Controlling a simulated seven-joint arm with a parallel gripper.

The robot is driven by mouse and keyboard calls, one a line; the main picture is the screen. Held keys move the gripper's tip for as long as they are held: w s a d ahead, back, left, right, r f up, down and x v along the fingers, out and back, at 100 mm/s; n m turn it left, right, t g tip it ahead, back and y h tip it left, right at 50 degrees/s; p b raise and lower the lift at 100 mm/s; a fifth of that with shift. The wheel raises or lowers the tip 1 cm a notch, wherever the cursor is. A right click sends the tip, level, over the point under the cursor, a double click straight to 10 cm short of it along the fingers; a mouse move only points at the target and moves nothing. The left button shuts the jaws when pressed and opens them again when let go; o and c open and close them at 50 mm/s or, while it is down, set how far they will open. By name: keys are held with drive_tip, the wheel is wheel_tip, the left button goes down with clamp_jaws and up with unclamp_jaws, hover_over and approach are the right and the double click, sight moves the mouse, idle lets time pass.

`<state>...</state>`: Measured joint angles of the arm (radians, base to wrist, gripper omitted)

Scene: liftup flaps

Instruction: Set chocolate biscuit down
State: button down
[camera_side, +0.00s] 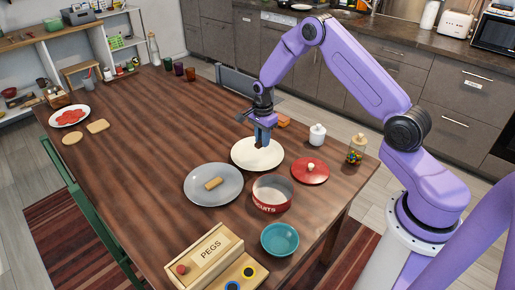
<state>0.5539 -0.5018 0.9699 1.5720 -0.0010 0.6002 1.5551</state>
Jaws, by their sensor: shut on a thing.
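My gripper (262,142) points down over the cream plate (244,160) near the middle of the table. It is shut on a small dark brown piece, which looks like the chocolate biscuit; the fingers hide most of it. I cannot tell whether the biscuit touches the plate. A light brown oblong biscuit (214,184) lies on the grey plate (200,194), to the front left of the cream plate.
A red-and-white biscuit tin (272,198) stands open in front of the cream plate. Its red lid (310,172), a white jar (317,136) and a glass jar (356,150) are to the right. A teal bowl (280,239) and pegs box (205,260) are nearer. The table's left middle is clear.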

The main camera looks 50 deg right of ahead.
sight(258, 155)
drive_tip(key=w+f, duration=0.1)
drive_tip(key=f, duration=0.1)
drive_tip(key=w+f, duration=0.1)
drive_tip(key=shift+w+d+f, duration=0.1)
drive_tip(key=shift+w+d, duration=0.15)
drive_tip(key=shift+w, duration=0.05)
drive_tip(key=shift+f, duration=1.6)
drive_tip(key=shift+f, duration=0.1)
drive_tip(key=c, duration=0.9)
unclamp_jaws()
drive_tip(key=shift+c, duration=0.2)
wheel_tip(258, 155, up, 12)
drive_tip(key=shift+r, duration=0.2)
